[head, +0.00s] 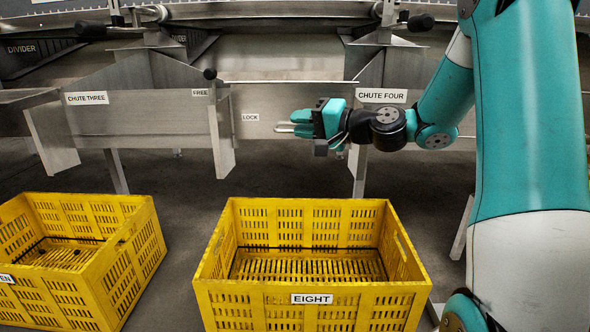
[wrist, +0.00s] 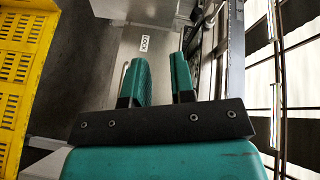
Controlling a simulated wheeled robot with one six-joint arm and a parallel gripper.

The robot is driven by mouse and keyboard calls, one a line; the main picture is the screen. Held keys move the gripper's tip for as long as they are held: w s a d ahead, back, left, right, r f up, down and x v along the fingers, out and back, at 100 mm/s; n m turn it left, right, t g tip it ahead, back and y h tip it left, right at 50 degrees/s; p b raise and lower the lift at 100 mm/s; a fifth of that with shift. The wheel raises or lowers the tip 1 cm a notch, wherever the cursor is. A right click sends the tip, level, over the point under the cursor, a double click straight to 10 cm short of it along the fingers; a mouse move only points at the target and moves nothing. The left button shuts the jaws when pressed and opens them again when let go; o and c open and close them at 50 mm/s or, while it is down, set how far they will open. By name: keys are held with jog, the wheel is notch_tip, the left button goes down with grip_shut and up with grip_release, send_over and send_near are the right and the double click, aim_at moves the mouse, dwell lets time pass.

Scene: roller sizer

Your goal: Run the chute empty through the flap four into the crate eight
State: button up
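My gripper (head: 290,128) is at the end of my teal arm, in front of the metal wall below and left of the CHUTE FOUR sign (head: 381,95). In the wrist view my gripper (wrist: 160,66) has its two teal fingers apart, with nothing clearly between them. A LOCK label (head: 250,117) is on the wall just left of the fingertips; it also shows ahead of the fingers in the wrist view (wrist: 145,44). The yellow crate eight (head: 312,299) stands on the floor below, and its slatted bottom looks bare. My arm and gripper hide part of chute four, and I cannot make out its flap.
Chute three (head: 140,121) is to the left, with a FREE label (head: 200,92) and a black knob (head: 210,73) near its right end. Another yellow crate (head: 120,262) stands at left. Bare floor lies between the crates. A metal machine edge runs close at right in the wrist view.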

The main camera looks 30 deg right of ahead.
jog(key=d+f+m+t+h+b, duration=0.45)
jog(key=d+f+b, duration=0.35)
jog(key=d+f, duration=0.3)
jog(key=shift+m, duration=0.55)
jog(key=shift+d+r+p+x, duration=0.15)
jog(key=shift+p+x, duration=1.5)
jog(key=shift+x, duration=1.2)
jog(key=shift+d+r+p+x, duration=0.2)
jog(key=shift+p+x, duration=1.5)
jog(key=shift+x, duration=1.2)
jog(key=shift+d+r+p+x, duration=0.15)
jog(key=shift+p+x, duration=1.5)
jog(key=shift+x, duration=1.2)
jog(key=shift+f, duration=0.1)
grip_shut()
